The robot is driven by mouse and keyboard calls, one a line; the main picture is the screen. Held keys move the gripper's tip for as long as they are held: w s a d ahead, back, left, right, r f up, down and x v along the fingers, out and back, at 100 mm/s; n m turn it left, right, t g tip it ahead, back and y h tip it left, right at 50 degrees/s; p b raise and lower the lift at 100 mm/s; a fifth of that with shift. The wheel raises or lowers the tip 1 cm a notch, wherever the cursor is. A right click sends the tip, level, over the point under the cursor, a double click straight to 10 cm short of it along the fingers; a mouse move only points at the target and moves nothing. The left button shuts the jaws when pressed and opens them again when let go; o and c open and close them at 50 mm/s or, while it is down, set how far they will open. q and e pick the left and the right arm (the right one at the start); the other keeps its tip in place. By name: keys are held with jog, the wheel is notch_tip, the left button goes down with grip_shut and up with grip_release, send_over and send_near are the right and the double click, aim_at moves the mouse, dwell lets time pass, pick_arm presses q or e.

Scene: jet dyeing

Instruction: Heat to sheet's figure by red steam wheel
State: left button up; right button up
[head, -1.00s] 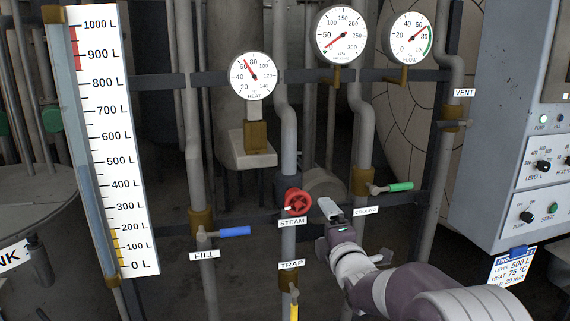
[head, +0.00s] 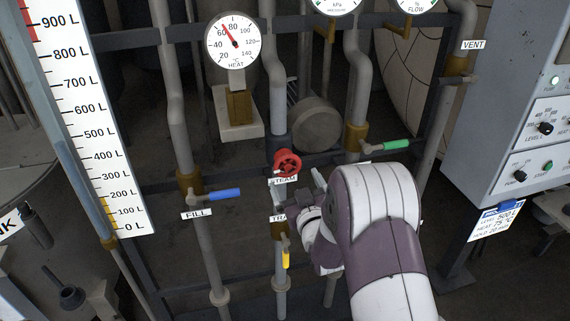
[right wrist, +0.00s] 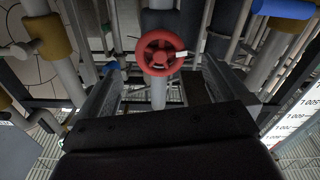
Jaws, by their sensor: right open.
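The red steam wheel (head: 287,162) sits on a vertical pipe above the STEAM label (head: 284,181). My right gripper (head: 316,182) is just right of and below it, partly hidden by my own forearm. In the right wrist view the wheel (right wrist: 161,52) shows ahead, between the two spread fingers (right wrist: 160,82), with no visible contact. The HEAT gauge (head: 233,42) has its red needle between 60 and 80, near 70. The process sheet (head: 496,220) on the grey cabinet reads level 500 L, heat 75 °C, hold 20 min. My left gripper is not in view.
A blue FILL handle (head: 225,194) is left of the wheel. A green handle (head: 397,144) is to the right, and a yellow TRAP handle (head: 285,256) is below. Pipes and a dark crossbar surround the wheel. The level scale (head: 92,130) stands at the left.

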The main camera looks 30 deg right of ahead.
aim_at(289, 169)
jog(key=x, duration=0.7)
jog(key=shift+w, duration=0.2)
jog(key=c, duration=0.9)
